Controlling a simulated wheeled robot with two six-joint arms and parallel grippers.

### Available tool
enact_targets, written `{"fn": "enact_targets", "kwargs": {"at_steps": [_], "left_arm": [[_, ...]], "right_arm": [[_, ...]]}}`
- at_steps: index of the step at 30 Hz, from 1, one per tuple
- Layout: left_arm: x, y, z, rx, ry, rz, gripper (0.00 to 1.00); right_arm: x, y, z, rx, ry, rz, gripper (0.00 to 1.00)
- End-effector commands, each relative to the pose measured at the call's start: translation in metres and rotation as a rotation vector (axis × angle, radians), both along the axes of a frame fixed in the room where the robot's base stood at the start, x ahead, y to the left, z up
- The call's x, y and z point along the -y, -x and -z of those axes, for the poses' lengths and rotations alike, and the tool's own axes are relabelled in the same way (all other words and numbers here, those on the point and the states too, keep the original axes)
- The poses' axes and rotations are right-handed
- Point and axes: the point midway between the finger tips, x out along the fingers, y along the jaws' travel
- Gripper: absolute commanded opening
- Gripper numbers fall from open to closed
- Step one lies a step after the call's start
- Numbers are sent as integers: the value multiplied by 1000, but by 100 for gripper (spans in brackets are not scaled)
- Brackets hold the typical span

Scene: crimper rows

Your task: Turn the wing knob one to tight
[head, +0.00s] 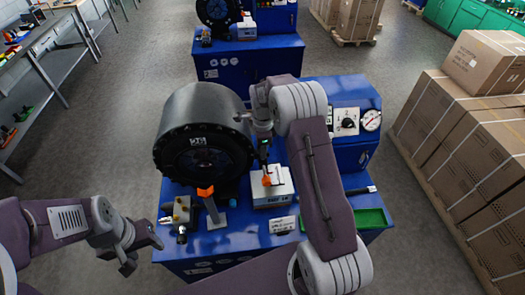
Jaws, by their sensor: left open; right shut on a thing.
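My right gripper (264,156) reaches down in the middle of the head view, over a small white box (283,195) on the blue bench. It is shut on a small dark part with an orange piece (267,181) at its lower end. The fingers hide much of this part, and I cannot tell whether it is the wing knob. Another orange piece (205,191) sits tilted on top of a grey post, left of the white box. A brass-coloured block (182,207) with dark fittings stands further left. My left gripper (142,252) is open and empty, beside the bench's left front.
A large black drum-shaped crimper head (203,132) stands behind the post. A blue cabinet (350,125) with a dial and gauge is behind my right arm. A green tray (368,219) lies at the right front.

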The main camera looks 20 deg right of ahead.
Motion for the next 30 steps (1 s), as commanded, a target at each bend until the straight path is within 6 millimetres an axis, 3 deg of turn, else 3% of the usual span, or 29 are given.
{"fn": "enact_targets", "kwargs": {"at_steps": [8, 9, 11, 22, 30], "left_arm": [[0, 0, 0, 0, 0, 0, 52], [0, 0, 0, 0, 0, 0, 52], [0, 0, 0, 0, 0, 0, 52], [0, 0, 6, 0, 0, 0, 52], [0, 0, 30, 0, 0, 0, 52]], "right_arm": [[1, -1, -1, 5, 1, 3, 0], [1, -1, -1, 5, 1, 3, 19], [1, -1, -1, 4, 1, 3, 33], [0, -2, -6, 6, 1, 1, 33], [1, -2, -63, 9, 0, 2, 33]]}}
